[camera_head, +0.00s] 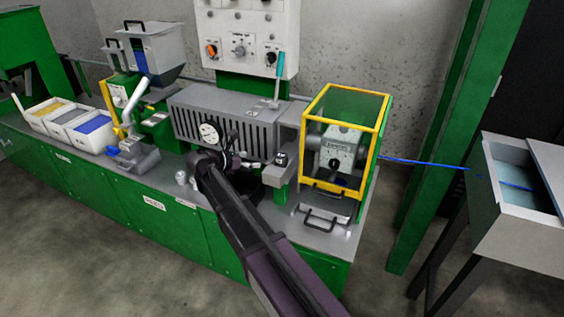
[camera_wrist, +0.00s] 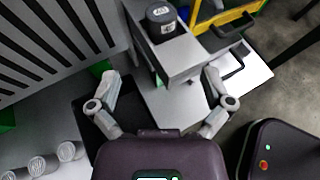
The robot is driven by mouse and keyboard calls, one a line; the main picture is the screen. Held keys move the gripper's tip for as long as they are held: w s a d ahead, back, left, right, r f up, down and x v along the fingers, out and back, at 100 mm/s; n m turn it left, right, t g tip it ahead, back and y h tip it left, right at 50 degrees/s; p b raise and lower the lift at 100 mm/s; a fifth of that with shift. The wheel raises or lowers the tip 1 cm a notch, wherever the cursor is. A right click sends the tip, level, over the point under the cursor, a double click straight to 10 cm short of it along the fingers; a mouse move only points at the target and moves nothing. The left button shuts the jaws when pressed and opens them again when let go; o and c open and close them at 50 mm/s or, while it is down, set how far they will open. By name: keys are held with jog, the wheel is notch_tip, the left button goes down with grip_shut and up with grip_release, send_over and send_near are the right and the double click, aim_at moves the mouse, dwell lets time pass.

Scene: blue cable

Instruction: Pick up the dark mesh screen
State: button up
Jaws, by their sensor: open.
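My gripper (camera_wrist: 161,76) is open in the wrist view, with its two grey fingers apart and nothing between the tips. The fingers straddle the end of a grey block (camera_wrist: 178,58) on the machine bench. In the head view my gripper (camera_head: 228,158) is over the bench, in front of the grey slotted housing. I cannot make out the dark mesh screen for certain in either view. A dark flat patch (camera_wrist: 92,116) lies on the bench by the left finger, partly hidden by it; I cannot tell what it is.
A dark cylinder (camera_wrist: 160,20) stands on the grey block. Small silver cylinders (camera_wrist: 70,151) stand at lower left. The yellow-framed guard (camera_head: 343,138) is to the right. The slotted housing (camera_head: 228,118) stands behind. A blue cable (camera_head: 425,163) runs to a water trough (camera_head: 500,215).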

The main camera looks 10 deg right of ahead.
aim_at(278, 157)
jog(key=b+x, duration=0.2)
jog(key=x, duration=0.5)
jog(key=shift+f+b, duration=0.1)
jog(key=shift+b, duration=0.2)
jog(key=shift+w+d+f, duration=0.1)
jog(key=shift+w+d, duration=0.05)
jog(key=shift+d, duration=0.25)
jog(key=shift+d, duration=0.1)
jog(key=shift+b+x, duration=0.95)
jog(key=shift+x, duration=1.6)
jog(key=c, duration=1.2)
jog(key=shift+r, duration=0.3)
jog(key=shift+c, duration=0.2)
